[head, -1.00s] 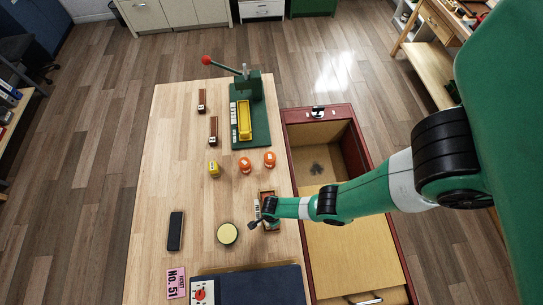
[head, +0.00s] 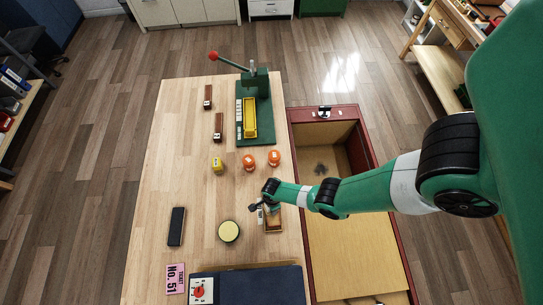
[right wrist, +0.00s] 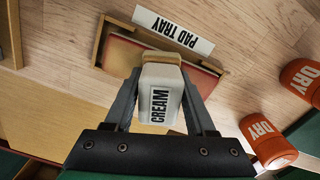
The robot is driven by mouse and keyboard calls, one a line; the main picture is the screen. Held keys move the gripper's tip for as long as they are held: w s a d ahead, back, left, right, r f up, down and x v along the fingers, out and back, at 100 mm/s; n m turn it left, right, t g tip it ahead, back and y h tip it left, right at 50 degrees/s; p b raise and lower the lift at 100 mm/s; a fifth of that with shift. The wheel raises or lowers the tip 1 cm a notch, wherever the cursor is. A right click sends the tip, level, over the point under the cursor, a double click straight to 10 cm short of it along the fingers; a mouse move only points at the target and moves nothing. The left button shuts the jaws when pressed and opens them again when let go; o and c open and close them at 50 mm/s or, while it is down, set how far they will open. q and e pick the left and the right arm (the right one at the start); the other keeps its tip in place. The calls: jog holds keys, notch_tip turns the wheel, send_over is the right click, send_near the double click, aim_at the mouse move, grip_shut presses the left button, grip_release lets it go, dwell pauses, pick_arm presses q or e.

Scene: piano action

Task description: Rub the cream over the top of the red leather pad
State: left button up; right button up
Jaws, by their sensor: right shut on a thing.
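My right gripper (right wrist: 160,100) is shut on a white block marked CREAM (right wrist: 160,98), which has a tan tip. In the head view, the right gripper (head: 261,200) is at the far end of the small wooden pad tray (head: 280,229). The right wrist view shows the tray marked PAD TRAY (right wrist: 173,30) and the red leather pad (right wrist: 122,57) in it, behind the block. The block's tip overlaps the pad in the picture and hides its middle. I cannot tell whether the tip touches the pad. My left gripper is not in view.
Two orange DRY bottles (head: 248,162) and a yellow one (head: 217,165) stand farther back. A round tin (head: 229,231) and a dark block (head: 176,226) are to the left. A green press (head: 256,110) stands at the back. An open red drawer (head: 330,150) lies right of the bench.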

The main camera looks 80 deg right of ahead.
jog(key=d, duration=0.2)
jog(key=shift+w+d+f+b, duration=0.15)
jog(key=shift+w+d+b, duration=0.15)
jog(key=shift+b, duration=0.1)
jog(key=shift+w+d+r+b, duration=0.1)
jog(key=shift+w+d+b, duration=0.1)
jog(key=shift+d, duration=0.65)
jog(key=shift+w+d+r+b, duration=0.15)
jog(key=shift+w+d, duration=0.1)
jog(key=shift+d, duration=0.55)
jog(key=shift+w+d+b, duration=0.15)
jog(key=shift+w+d, duration=0.05)
jog(key=shift+d, duration=0.65)
jog(key=shift+r, duration=0.1)
notch_tip(320, 180, up, 6)
jog(key=p, duration=0.6)
notch_tip(320, 180, up, 3)
jog(key=p, duration=0.3)
